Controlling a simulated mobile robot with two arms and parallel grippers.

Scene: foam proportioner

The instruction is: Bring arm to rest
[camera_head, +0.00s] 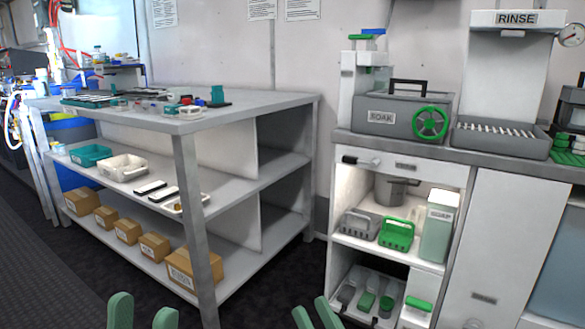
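My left gripper (143,313) shows at the bottom edge, left of centre. Its two green fingertips are apart with only dark floor between them. My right gripper (314,315) shows at the bottom edge, right of centre. Its two green fingertips are also apart, with a narrower gap seen at a slant, and nothing shows between them. Both grippers appear in front of the shelving and touch nothing that I can see. The rest of both arms is out of view.
A grey shelf table (262,99) with bins, small parts and cardboard boxes (181,268) stands at left. At right is a counter (455,156) with a SOAK tank (395,116), a RINSE station (505,70) and open shelves below. Dark floor (265,283) lies between them.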

